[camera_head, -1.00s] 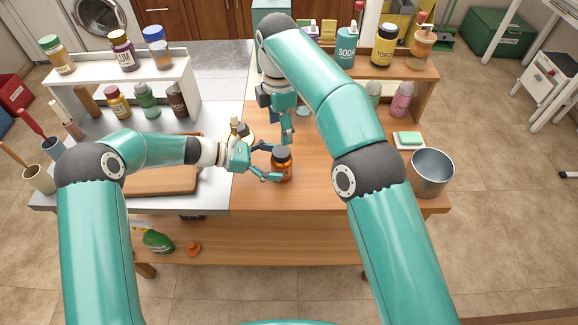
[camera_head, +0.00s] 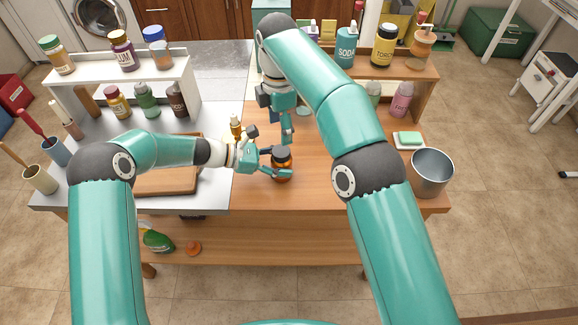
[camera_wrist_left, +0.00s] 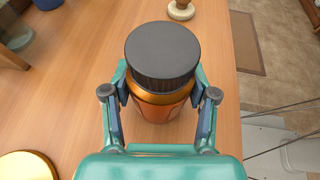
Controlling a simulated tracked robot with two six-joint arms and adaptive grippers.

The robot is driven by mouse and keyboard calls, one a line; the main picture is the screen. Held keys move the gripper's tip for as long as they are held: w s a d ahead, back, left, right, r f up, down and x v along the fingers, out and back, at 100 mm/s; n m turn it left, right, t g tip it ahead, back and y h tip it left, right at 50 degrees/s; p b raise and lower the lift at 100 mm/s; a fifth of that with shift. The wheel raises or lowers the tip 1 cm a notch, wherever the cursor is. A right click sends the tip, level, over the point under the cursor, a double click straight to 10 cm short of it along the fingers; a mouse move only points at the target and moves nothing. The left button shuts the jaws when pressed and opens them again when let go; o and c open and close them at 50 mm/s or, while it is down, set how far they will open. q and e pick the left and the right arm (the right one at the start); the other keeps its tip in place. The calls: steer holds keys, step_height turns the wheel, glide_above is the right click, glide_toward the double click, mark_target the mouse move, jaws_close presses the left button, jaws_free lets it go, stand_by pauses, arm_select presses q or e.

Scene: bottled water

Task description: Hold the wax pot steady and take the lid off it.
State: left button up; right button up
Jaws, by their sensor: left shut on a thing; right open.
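The wax pot (camera_head: 284,174) is an orange-amber jar with a black lid (camera_head: 281,153). It stands upright on the wooden part of the table. In the left wrist view the pot (camera_wrist_left: 160,108) sits between my fingers with the lid (camera_wrist_left: 162,52) on top. My left gripper (camera_head: 274,165) is shut on the pot's body, below the lid, one finger on each side. My right gripper (camera_head: 285,132) is open, pointing down, behind and above the pot and apart from the lid. Its fingertips are small and partly hard to make out.
A metal bucket (camera_head: 432,172) and a green sponge on a dish (camera_head: 408,140) are at the right. A cutting board (camera_head: 165,184) lies at the left. Shelves with bottles line the back.

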mark_target(281, 150)
steer(key=m, duration=0.4)
steer(key=shift+m, duration=0.3)
steer(key=m, duration=1.4)
steer(key=shift+d+m, duration=0.1)
steer(key=shift+m, duration=0.2)
steer(key=m, duration=1)
steer(key=shift+m, duration=0.4)
steer(key=m, duration=1)
steer(key=shift+f+m, duration=0.3)
steer(key=shift+f, duration=3.7)
